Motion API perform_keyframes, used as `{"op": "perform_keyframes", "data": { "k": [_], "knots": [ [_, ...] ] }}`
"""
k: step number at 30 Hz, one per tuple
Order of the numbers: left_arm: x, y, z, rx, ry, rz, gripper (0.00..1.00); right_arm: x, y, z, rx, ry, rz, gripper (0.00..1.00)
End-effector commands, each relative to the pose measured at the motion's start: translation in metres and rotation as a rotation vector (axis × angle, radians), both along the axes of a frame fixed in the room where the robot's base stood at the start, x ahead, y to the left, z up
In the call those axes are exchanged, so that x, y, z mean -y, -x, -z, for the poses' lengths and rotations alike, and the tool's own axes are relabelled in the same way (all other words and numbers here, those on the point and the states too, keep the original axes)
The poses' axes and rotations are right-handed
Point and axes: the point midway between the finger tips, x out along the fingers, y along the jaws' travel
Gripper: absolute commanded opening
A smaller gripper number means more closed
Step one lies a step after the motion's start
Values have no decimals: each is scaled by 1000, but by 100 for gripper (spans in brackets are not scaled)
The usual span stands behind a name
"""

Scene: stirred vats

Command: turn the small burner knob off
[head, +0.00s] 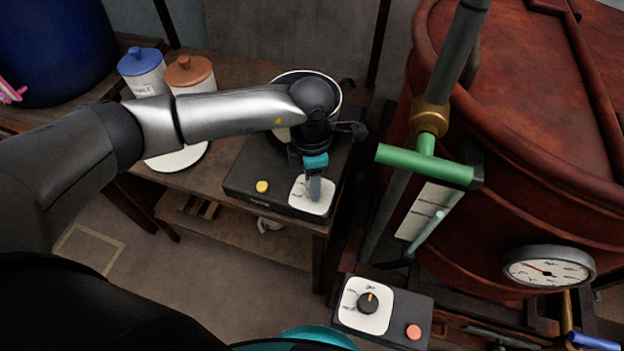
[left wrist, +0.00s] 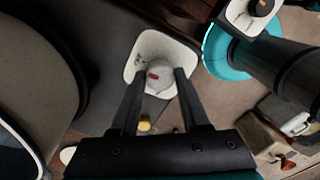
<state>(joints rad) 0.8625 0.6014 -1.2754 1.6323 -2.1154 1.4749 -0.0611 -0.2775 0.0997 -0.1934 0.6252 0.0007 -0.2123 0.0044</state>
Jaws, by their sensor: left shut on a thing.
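The small burner (head: 245,178) is a dark box on the wooden bench, with a yellow button (head: 262,187) and a white dial plate (head: 325,204) on its front. Its small knob (left wrist: 158,77) is pale grey with a red mark and shows between my fingers in the left wrist view. My left gripper (head: 314,188) reaches down to the dial plate and is shut on this knob. In the head view the fingers mostly hide the knob. My right gripper is in neither view.
A pot (head: 335,92) stands on the burner behind my wrist. A blue-lidded jar (head: 142,72) and an orange-lidded jar (head: 192,75) stand to the left. A green handle (head: 425,166) and the large red vat (head: 530,130) are close on the right. Another black knob (head: 367,302) sits lower right.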

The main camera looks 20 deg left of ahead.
Motion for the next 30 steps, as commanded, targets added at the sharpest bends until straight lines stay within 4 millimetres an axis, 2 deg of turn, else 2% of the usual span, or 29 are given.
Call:
{"op": "perform_keyframes", "data": {
  "k": [1,2,9,16,20,23,30],
  "knots": [
    [0,0,-1,2,1,3,0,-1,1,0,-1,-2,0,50],
    [0,0,-1,2,1,3,49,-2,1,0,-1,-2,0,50],
    [0,0,0,1,0,1,76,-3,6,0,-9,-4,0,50],
    [0,0,0,1,1,0,76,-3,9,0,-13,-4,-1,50],
    [0,-1,-8,1,0,0,76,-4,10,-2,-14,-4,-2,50],
    [0,-2,-24,5,2,1,76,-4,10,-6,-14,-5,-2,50],
    [-1,-4,-82,7,2,2,76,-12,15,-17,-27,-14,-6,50]
  ]
}}
